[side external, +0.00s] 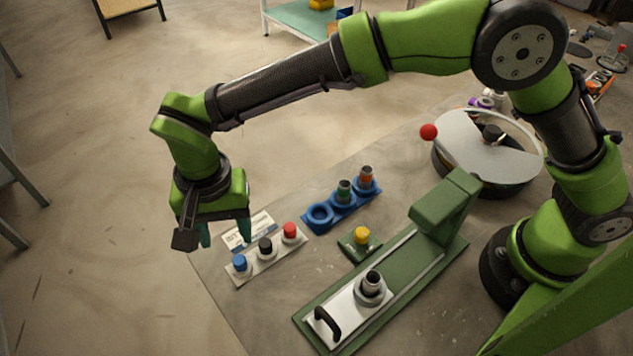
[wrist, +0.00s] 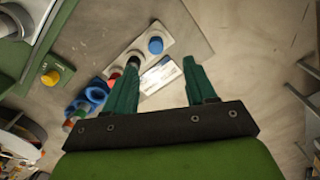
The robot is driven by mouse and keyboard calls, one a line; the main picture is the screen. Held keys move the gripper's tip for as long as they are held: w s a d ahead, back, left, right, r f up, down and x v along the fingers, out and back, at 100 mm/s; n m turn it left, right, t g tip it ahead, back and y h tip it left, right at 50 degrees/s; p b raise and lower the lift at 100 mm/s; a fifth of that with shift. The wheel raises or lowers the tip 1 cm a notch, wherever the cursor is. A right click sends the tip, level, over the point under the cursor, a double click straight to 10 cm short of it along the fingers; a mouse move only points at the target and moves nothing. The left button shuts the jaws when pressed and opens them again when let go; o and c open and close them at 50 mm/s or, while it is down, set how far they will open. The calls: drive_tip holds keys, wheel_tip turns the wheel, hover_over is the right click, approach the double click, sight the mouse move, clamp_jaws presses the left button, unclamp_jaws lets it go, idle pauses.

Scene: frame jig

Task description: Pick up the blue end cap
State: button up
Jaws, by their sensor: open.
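The blue end cap (side external: 239,262) stands at the left end of a white holder strip (side external: 252,266), in line with a black cap (side external: 265,245) and a red cap (side external: 289,231). The blue cap also shows in the wrist view (wrist: 155,45), beyond the fingertips and between their lines, nearer the left finger. My gripper (side external: 226,236) is open and empty, with its teal fingers pointing down above and behind the strip. It also shows in the wrist view (wrist: 164,68), where the left finger partly covers the black cap. The fingers appear apart from the caps.
A printed card (side external: 248,231) lies behind the strip. A blue three-ring rack (side external: 335,211) holds two banded cylinders; its left ring is empty. A yellow button (side external: 361,235) and a green jig (side external: 424,259) with a white handled slide stand to the right. The table edge is close at left.

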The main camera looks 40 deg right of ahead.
sight(238, 259)
drive_tip(key=f, duration=0.7)
drive_tip(key=shift+s+d+f, duration=0.2)
drive_tip(key=shift+f, duration=0.1)
clamp_jaws()
